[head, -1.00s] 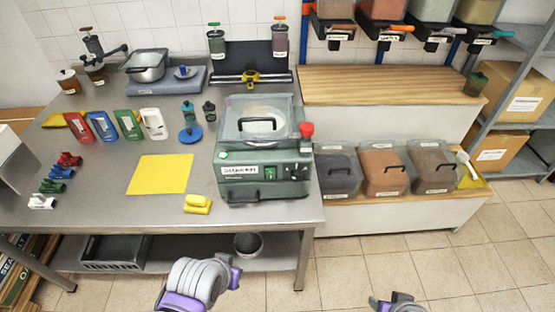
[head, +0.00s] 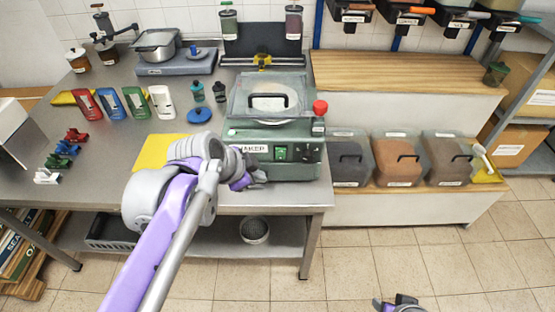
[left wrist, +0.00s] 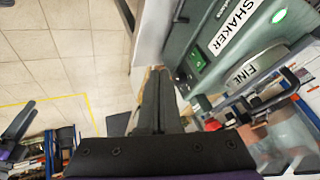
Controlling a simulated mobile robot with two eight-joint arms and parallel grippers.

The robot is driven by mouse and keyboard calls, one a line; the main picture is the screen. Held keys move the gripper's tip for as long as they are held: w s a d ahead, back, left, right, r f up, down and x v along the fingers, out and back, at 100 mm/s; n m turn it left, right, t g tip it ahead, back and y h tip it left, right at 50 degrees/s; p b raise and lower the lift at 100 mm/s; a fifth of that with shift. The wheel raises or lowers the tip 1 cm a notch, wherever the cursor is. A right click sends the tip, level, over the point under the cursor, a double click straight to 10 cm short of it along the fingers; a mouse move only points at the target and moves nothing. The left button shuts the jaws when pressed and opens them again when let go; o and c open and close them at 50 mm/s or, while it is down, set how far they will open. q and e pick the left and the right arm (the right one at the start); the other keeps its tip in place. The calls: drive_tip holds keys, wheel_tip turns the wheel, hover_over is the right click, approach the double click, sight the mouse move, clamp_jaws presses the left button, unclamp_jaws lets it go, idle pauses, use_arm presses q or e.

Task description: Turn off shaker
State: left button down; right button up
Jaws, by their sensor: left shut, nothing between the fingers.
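The green shaker (head: 232,168) stands at the table's front right edge under a clear lid with a black handle. Its front has a green switch (head: 281,153), a black knob beside it and a SHAKER label partly covered by my arm. In the left wrist view the switch (left wrist: 196,57) is right of my fingertips, and a green lamp (left wrist: 279,16) glows. My left gripper (head: 258,177) is shut and empty, just in front of the shaker's lower front; contact cannot be told. My right gripper (head: 402,302) shows only partly at the bottom edge.
A red knob (head: 320,106) stands at the shaker's right. A yellow mat (head: 152,153) lies left of it, partly behind my arm. Bins, including a brown one (head: 398,160), stand to the right. The floor (head: 370,250) in front is clear.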

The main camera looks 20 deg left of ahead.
use_arm(q)
drive_tip(key=w, duration=0.1)
drive_tip(key=w+r+m, duration=0.2)
drive_tip(key=shift+a, duration=0.25)
drive_tip(key=b, duration=0.2)
approach(280, 154)
drive_tip(key=x, duration=0.6)
drive_tip(key=shift+s+d+f, duration=0.2)
drive_tip(key=shift+s+d, duration=0.15)
drive_tip(key=shift+d, duration=0.05)
